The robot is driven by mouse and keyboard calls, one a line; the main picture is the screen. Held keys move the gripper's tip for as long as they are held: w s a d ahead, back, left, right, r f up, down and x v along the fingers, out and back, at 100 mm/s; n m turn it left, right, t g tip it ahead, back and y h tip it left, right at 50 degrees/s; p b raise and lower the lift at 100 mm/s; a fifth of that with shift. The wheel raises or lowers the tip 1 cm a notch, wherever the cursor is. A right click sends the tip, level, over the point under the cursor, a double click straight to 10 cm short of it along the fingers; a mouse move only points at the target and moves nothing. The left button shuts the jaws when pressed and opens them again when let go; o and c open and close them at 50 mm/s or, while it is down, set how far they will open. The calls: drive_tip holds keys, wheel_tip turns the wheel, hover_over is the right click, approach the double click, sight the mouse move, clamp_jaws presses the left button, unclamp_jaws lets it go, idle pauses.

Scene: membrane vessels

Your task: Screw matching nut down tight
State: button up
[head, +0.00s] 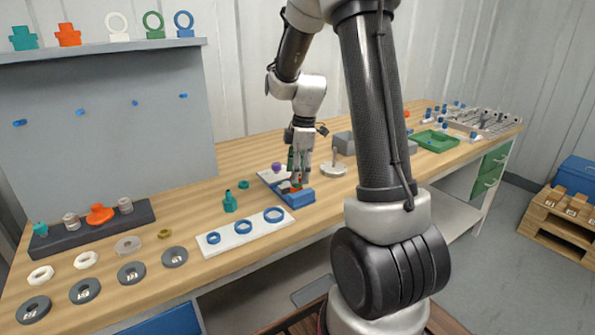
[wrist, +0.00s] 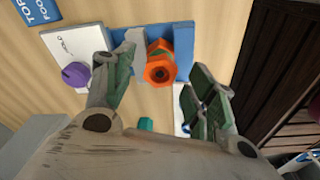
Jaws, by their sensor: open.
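An orange hexagonal piece (wrist: 159,70) with a dark round hole stands at a blue fixture (wrist: 184,42) in the wrist view. The fixture also shows on the bench in the head view (head: 302,199). My gripper (head: 299,181) is over it, fingers pointing down. Its two fingers are spread on either side of the orange piece, with a gap visible on the right. Whether the left finger touches it I cannot tell. A purple round piece (wrist: 76,75) sits on a white card to the left. Any thread under the orange piece is hidden.
A white board with blue rings (head: 244,233) lies in front of the fixture. A teal fitting (head: 230,203) and a teal nut (head: 244,184) stand to its left. A round metal stand (head: 333,170) is close on the right. A dark rack (head: 80,236) holds several fittings.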

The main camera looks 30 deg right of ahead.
wheel_tip(320, 180, up, 12)
drive_tip(key=d, duration=0.1)
drive_tip(key=shift+s+d, duration=0.2)
drive_tip(key=shift+s, duration=0.05)
